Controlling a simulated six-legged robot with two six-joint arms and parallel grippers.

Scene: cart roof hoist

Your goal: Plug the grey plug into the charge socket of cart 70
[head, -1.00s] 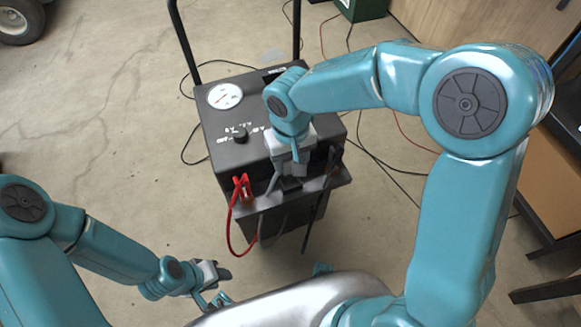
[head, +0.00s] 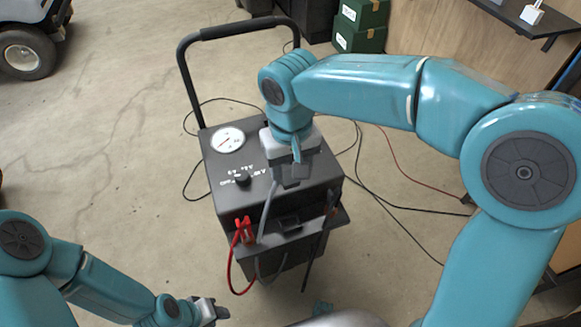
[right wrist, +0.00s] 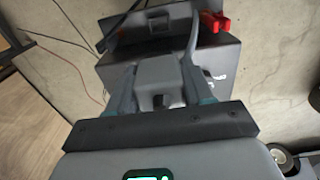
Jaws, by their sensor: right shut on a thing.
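My right gripper (head: 292,180) is shut on the grey plug (head: 293,172), held above the front of the charger's top. In the right wrist view the grey plug (right wrist: 158,78) is a blocky body between the two fingers (right wrist: 160,88). A grey cable (head: 268,205) runs from it down to the charger's front shelf. My left gripper (head: 212,312) is low at the bottom left, small and partly cut off, apart from the charger. No cart number and no charge socket shows; a white cart with a dark wheel (head: 26,55) is partly in view at top left.
The dark charger (head: 225,180) has a round dial, a knob and a tall push handle (head: 187,80). A red clamp (head: 245,230) sits on its front shelf (head: 325,222). Cables lie on the floor to the right. Green boxes (head: 360,22) stand behind. Floor at left is clear.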

